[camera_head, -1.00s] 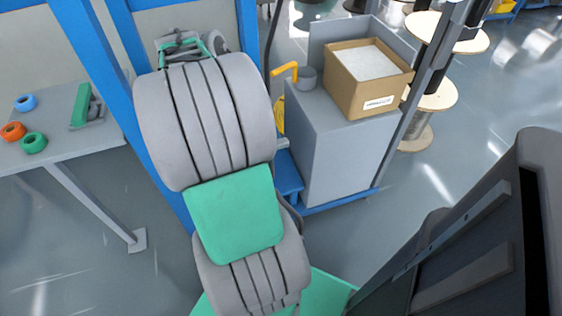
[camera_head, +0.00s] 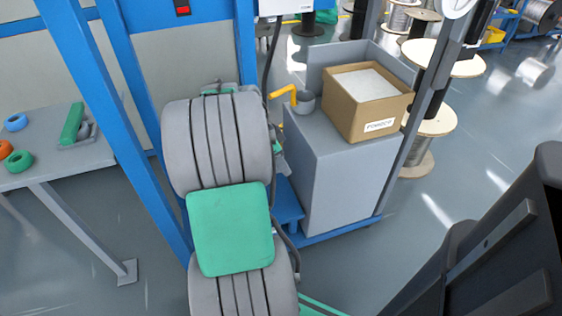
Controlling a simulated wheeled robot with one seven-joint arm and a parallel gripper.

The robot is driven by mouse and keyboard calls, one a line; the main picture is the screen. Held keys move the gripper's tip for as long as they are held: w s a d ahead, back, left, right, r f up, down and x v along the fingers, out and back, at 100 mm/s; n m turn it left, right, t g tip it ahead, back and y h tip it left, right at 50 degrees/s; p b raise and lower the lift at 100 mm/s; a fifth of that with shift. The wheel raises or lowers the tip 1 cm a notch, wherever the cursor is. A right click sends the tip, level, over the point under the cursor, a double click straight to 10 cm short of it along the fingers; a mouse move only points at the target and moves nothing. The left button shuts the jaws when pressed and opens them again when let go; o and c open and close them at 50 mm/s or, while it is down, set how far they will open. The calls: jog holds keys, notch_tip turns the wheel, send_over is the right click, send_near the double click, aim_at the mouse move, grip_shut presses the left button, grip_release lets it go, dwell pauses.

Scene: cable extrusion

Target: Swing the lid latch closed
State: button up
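I cannot make out a lid or lid latch for certain. A yellow bent handle (camera_head: 283,93) shows at the left edge of a grey cabinet (camera_head: 350,165), beside a small grey round cup (camera_head: 304,102). My grey ribbed arm with its green pad fills the middle and hides what lies behind it. Only a small green and grey part at the far end of my arm shows above the upper ribbed link, left of the yellow handle. The fingertips are hidden, so I cannot tell their opening or what they touch.
An open cardboard box (camera_head: 383,122) with white contents stands on the cabinet. A blue post (camera_head: 112,120) rises left of my arm. A table (camera_head: 60,172) at left carries coloured rings and a green tool (camera_head: 73,124). Spools stand at upper right; grey floor lies between.

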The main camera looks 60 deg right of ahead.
grip_shut()
dwell(1.2)
